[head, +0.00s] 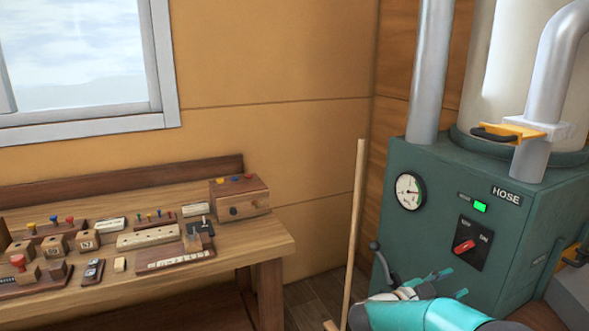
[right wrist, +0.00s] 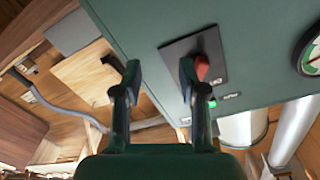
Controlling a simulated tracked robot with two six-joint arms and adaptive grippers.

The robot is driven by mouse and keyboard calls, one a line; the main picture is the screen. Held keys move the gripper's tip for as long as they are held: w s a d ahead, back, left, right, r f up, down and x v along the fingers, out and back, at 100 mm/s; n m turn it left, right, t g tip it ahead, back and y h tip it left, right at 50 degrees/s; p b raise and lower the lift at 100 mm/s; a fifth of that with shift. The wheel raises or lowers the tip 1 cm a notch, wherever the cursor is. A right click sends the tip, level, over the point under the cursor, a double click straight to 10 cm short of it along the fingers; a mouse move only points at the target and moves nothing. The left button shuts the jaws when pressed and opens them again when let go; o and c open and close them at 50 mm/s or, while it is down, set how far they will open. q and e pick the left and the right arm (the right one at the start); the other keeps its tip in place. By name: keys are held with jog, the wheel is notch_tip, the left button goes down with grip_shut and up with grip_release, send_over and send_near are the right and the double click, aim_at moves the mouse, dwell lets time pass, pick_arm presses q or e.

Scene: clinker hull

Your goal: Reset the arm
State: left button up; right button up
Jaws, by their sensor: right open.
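My right arm comes in at the bottom right in the head view. Its gripper (head: 453,283) is in front of the lower part of the green machine cabinet (head: 440,230). In the right wrist view the two fingers of this gripper (right wrist: 160,70) stand apart with nothing between them. The red switch (head: 464,247) on its dark plate is on the cabinet's front, above the gripper in the head view. In the right wrist view the red switch (right wrist: 202,67) shows just beside one fingertip; I cannot tell whether they touch. My left gripper is not in view.
The cabinet carries a round gauge (head: 410,191), a lit green lamp (head: 480,207) and pipes. A wooden pole (head: 355,220) leans by the wall. A wooden bench (head: 265,247) at left holds several small wooden blocks and panels. Bare floor shows between bench and cabinet.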

notch_tip(320, 180, down, 11)
jog(key=n+t+y+p, duration=0.2)
jog(key=n+t+y, duration=0.25)
jog(key=n, duration=0.25)
jog(key=s+a+f+n+g+y+p, duration=0.1)
jog(key=s+a+f+n+y, duration=0.3)
jog(key=f, duration=0.3)
jog(key=s+a+f+n+g+y, duration=0.1)
jog(key=s+a+f+n+y, duration=0.1)
jog(key=s+a+f+y, duration=0.45)
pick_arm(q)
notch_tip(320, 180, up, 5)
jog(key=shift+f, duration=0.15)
pick_arm(e)
jog(key=s+a+f+n+g+y, duration=0.1)
jog(key=s+a+f+g+y, duration=0.2)
jog(key=s+a, duration=0.3)
jog(key=s+a+f+n+g+y, duration=0.2)
jog(key=s+a, duration=0.5)
jog(key=s, duration=0.8)
notch_tip(320, 180, down, 2)
jog(key=g+y, duration=0.1)
jog(key=g, duration=0.2)
jog(key=shift+n, duration=0.3)
jog(key=shift+f, duration=0.1)
